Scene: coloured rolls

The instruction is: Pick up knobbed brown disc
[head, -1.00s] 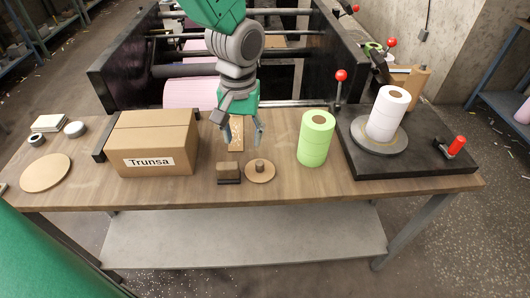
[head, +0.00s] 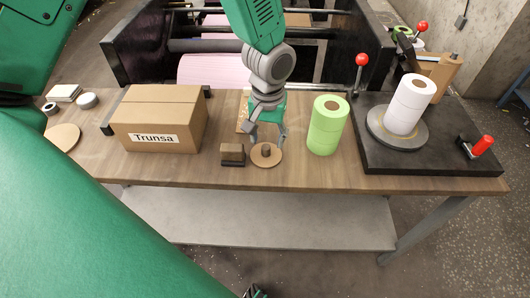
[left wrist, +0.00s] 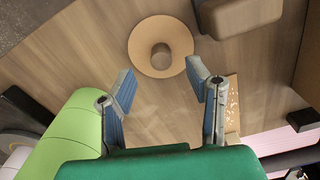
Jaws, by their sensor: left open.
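The knobbed brown disc (head: 266,155) lies flat on the wooden table, with its darker round knob upright in the middle. It also shows in the left wrist view (left wrist: 144,58), ahead of the fingertips. My left gripper (head: 267,141) is open and empty, pointing down just above and behind the disc. In the left wrist view the two fingers (left wrist: 161,75) are spread wide, with the disc beyond and between their tips. I cannot tell from the head view whether a finger touches the disc.
A small brown block (head: 232,153) sits close left of the disc. A green roll (head: 326,128) stands to the right. A cardboard box (head: 150,125) is further left. A black stand (head: 440,155) with a white roll (head: 410,105) is at the right.

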